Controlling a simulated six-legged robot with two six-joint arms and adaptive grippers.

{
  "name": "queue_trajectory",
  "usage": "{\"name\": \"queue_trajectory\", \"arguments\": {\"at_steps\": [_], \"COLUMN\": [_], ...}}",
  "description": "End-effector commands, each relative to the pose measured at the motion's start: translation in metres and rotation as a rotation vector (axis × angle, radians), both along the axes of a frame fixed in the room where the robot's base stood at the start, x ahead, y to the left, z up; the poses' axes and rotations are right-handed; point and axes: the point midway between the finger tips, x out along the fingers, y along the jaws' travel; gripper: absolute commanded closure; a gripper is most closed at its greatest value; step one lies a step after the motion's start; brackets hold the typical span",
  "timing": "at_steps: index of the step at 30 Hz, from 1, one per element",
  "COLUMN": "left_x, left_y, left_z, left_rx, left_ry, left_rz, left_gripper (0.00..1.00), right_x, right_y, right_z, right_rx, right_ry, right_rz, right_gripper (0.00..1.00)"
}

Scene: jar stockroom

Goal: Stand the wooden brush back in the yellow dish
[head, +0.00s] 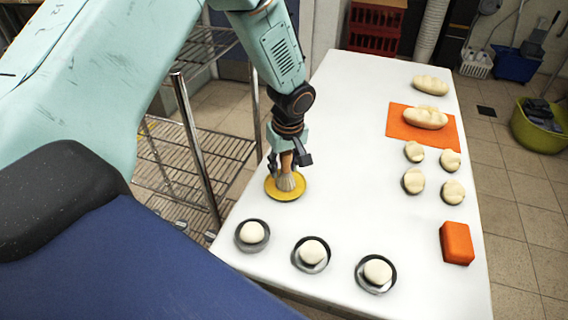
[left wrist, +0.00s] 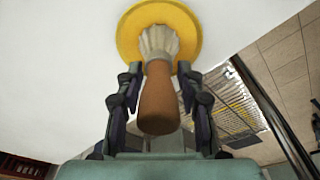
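The yellow dish (head: 272,192) lies on the white table near its left edge; it also shows at the top of the left wrist view (left wrist: 130,38). The wooden brush (head: 286,181) stands in it, pale bristles down and brown handle up, roughly upright. In the left wrist view the brush handle (left wrist: 158,100) points toward the camera. My left gripper (head: 288,163) is above the dish, its two dark fingers on either side of the brush. In the left wrist view a narrow gap shows between the fingers (left wrist: 158,80) and the handle. My right gripper is not seen.
Three dark round tins (head: 240,245) with pale dough balls stand along the near edge. An orange block (head: 457,243), several dough pieces (head: 414,181) and an orange mat (head: 396,123) with a loaf are on the right. A wire rack (head: 205,148) stands left of the table. The table's middle is clear.

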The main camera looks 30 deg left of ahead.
Motion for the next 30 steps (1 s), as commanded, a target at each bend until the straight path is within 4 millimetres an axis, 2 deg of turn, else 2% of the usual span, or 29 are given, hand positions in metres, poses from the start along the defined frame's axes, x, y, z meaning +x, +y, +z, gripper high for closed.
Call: {"name": "queue_trajectory", "arguments": {"at_steps": [3, 11, 14, 17, 24, 30], "left_x": [0.000, 0.000, 0.000, -0.001, -0.004, -0.007], "left_y": [0.000, 0.000, 0.000, -0.002, -0.008, -0.013], "left_z": [0.000, 0.001, 0.007, 0.021, 0.071, 0.105], "left_rx": [0.000, 0.000, 0.000, 0.000, 0.001, 0.001], "left_ry": [0.000, 0.000, 0.000, -0.001, -0.003, -0.003], "left_rz": [0.000, 0.000, 0.000, 0.000, 0.001, 0.000], "left_gripper": [0.51, 0.51, 0.51, 0.51, 0.51, 0.51], "right_x": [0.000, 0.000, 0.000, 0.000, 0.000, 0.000], "right_y": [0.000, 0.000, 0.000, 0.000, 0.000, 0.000], "right_z": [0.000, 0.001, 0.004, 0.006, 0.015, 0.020], "right_rx": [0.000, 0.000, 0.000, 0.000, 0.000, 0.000], "right_ry": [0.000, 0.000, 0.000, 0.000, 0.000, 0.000], "right_rz": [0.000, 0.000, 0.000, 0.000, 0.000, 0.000], "right_gripper": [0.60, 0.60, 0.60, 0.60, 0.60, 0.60]}}
